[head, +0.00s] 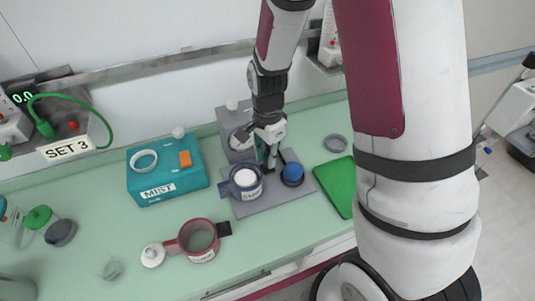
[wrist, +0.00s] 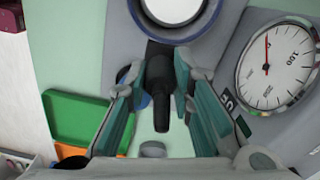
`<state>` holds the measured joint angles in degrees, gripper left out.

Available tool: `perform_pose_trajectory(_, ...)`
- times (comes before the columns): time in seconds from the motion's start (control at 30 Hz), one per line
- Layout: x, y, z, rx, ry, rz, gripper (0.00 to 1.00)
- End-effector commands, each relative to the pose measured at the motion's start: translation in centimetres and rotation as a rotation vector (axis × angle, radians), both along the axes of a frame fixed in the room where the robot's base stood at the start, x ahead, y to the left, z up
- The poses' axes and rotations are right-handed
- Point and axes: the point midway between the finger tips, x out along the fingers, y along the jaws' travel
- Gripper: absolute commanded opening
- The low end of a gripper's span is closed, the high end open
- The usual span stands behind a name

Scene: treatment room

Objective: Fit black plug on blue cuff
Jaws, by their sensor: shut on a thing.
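The blue cuff (head: 246,191) is a dark blue ring with a white round centre and a label, lying on a grey plate. In the wrist view its blue rim (wrist: 139,22) shows at the top, with a black block at its near edge. My gripper (head: 268,163) is just right of the cuff, pointing down. It is shut on the black plug (wrist: 161,88), a dark tapered piece between both fingers. The plug's far end meets or overlaps the black block; I cannot tell if it is seated. In the head view the fingers largely hide the plug.
A grey gauge box (head: 233,122) stands behind the cuff; its dial (wrist: 278,62) is close right in the wrist view. A teal MIST box (head: 166,178) and red cuff (head: 185,236) are left.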

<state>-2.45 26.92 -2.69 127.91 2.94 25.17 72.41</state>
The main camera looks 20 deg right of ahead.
Motion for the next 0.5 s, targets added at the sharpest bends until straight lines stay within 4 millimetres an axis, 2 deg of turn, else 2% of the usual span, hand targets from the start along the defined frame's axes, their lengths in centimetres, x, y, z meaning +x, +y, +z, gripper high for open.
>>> perform_pose_trajectory(0.5,0.0,0.0,-1.2,0.000,0.001,0.001,0.03)
